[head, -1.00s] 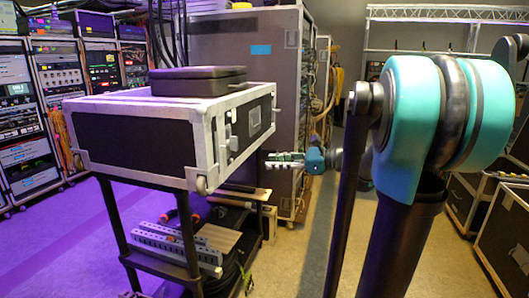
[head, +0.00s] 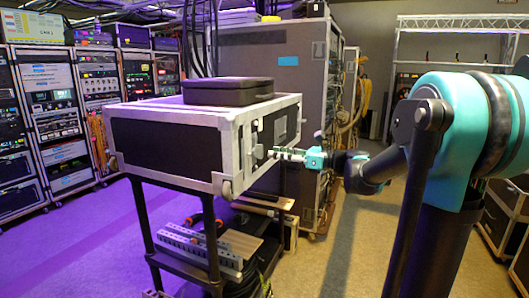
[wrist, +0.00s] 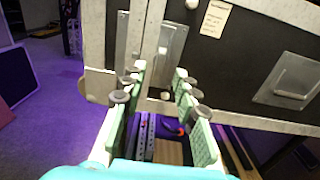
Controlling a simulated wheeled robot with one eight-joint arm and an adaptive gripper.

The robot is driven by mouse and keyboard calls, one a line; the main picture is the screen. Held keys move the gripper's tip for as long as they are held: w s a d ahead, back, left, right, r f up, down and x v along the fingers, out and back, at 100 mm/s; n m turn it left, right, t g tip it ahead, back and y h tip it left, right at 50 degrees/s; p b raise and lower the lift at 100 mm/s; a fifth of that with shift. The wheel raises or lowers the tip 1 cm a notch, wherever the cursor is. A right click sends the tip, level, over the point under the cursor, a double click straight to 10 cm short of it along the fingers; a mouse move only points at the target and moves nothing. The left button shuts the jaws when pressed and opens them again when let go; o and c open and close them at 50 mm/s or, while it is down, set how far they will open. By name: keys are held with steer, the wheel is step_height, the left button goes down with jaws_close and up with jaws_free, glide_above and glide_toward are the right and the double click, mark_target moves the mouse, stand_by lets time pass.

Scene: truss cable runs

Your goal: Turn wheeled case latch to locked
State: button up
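The wheeled case (head: 165,142) is black with metal edges and sits on a dark cart. A metal latch (head: 256,133) is on its right-hand face; in the wrist view the latch plate (wrist: 170,45) shows upright, just beyond and between my fingertips. Whether it is locked, I cannot tell. My gripper (head: 277,153) is close to that face in the head view. In the wrist view my gripper (wrist: 158,88) has its two pale green fingers apart, with nothing held between them. Whether the fingertips touch the case is unclear.
A flat black box (head: 228,91) lies on top of the case. The cart's shelf (head: 195,264) below holds tools and grey strips. A tall flight case (head: 255,60) stands behind. Rack cabinets (head: 60,110) line the left. The purple-lit floor (head: 90,250) at front left is clear.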

mark_target(259, 147)
steer(key=shift+x, duration=2.75)
steer(key=shift+c, duration=0.3)
jaws_close()
